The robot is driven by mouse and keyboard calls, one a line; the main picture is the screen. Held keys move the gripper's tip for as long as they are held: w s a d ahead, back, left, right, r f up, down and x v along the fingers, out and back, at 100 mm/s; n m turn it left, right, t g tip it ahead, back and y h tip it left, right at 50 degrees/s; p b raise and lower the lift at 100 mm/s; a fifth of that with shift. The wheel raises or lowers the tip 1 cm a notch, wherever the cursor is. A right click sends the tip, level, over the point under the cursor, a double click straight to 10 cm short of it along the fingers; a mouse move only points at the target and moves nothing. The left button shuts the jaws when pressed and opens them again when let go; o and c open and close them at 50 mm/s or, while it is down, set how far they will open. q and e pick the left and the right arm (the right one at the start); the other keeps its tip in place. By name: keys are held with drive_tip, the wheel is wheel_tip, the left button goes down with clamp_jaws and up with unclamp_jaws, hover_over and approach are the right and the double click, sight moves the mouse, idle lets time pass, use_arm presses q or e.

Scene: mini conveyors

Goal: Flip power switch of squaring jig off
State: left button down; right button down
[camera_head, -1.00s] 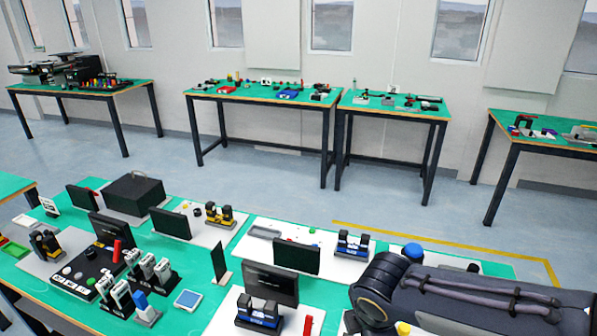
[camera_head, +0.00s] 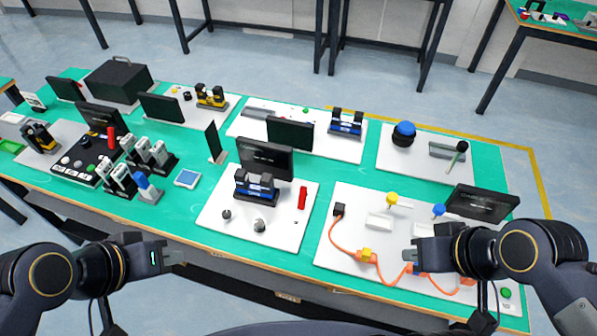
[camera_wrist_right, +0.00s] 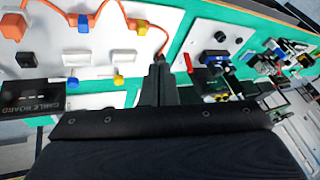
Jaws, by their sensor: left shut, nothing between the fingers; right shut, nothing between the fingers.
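No label reading squaring jig is legible, so I cannot tell which station it is or which part is its power switch. The middle front white board (camera_head: 240,235) carries a black and blue device (camera_head: 256,188), a red upright piece (camera_head: 302,198), small knobs and a dark screen (camera_head: 265,158). My left gripper (camera_head: 178,257) is shut and empty at the table's front edge, left of that board. My right gripper (camera_head: 408,255) is shut and empty over the right front board. In the right wrist view its fingers (camera_wrist_right: 159,72) point toward the boards.
The right front board (camera_head: 335,262) holds an orange cable and coloured clips; its sign (camera_wrist_right: 30,97) reads CABLE BOARD in the wrist view. A back right board (camera_head: 388,165) has a blue knob (camera_head: 404,133). Screens and small devices crowd the left. Bare green table shows between boards.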

wheel_tip(320, 180, down, 7)
drive_tip(key=w+n+g+h+b, duration=0.2)
drive_tip(key=n+g+h+b, duration=0.15)
drive_tip(key=n, duration=0.35)
drive_tip(key=n+t+h+b, duration=0.4)
drive_tip(key=n+t+b, duration=0.8)
drive_tip(key=n, duration=1.3)
approach(303, 194)
drive_tip(key=x, duration=0.6)
drive_tip(key=shift+w+f, duration=0.15)
drive_tip(key=shift+w, duration=0.25)
